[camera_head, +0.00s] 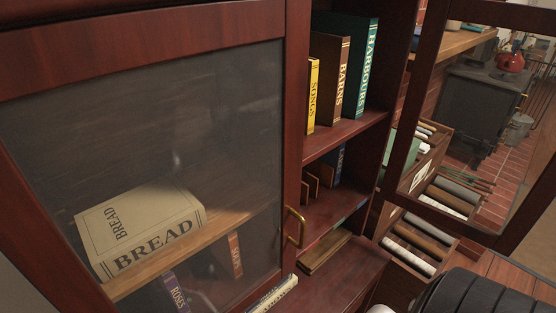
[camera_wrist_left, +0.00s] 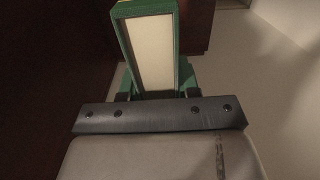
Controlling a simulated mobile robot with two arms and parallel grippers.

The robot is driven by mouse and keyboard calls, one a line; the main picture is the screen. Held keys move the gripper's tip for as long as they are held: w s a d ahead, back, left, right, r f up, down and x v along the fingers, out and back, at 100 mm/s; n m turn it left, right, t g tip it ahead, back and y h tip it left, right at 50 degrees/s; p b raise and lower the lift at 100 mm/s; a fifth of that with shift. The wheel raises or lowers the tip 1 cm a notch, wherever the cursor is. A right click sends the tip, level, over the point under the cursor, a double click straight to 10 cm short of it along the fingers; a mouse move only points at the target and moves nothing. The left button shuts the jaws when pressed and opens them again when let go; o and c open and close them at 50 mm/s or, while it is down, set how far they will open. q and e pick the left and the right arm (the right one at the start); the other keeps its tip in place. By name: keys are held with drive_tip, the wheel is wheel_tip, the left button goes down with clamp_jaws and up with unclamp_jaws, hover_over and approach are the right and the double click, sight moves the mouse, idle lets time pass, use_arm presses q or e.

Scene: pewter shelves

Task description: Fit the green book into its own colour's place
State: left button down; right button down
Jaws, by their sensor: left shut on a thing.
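In the left wrist view a green book (camera_wrist_left: 146,50) with cream page edges stands up from my left gripper (camera_wrist_left: 153,96), which is shut on it. Its title is not readable there. My left gripper and the held book cannot be made out in the head view. There, a cabinet shelf (camera_head: 345,137) bears a yellow book (camera_head: 313,95), a brown book (camera_head: 338,80) and a teal book (camera_head: 365,70) standing upright. My right gripper is not in view.
A glass cabinet door (camera_head: 292,150) with a brass handle (camera_head: 294,228) covers the left side. Behind it lies a cream BREAD book (camera_head: 140,228). Another door frame (camera_head: 400,120) stands at the right. Crates of rolls (camera_head: 415,245) and a dark stove (camera_head: 480,105) are beyond.

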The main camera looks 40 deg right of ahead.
use_arm(q)
drive_tip(key=shift+f+b, duration=1.6)
drive_tip(key=shift+f, duration=3.25)
drive_tip(key=c, duration=0.8)
unclamp_jaws()
drive_tip(key=shift+f, duration=0.15)
wheel_tip(320, 180, up, 12)
drive_tip(key=shift+r, duration=0.15)
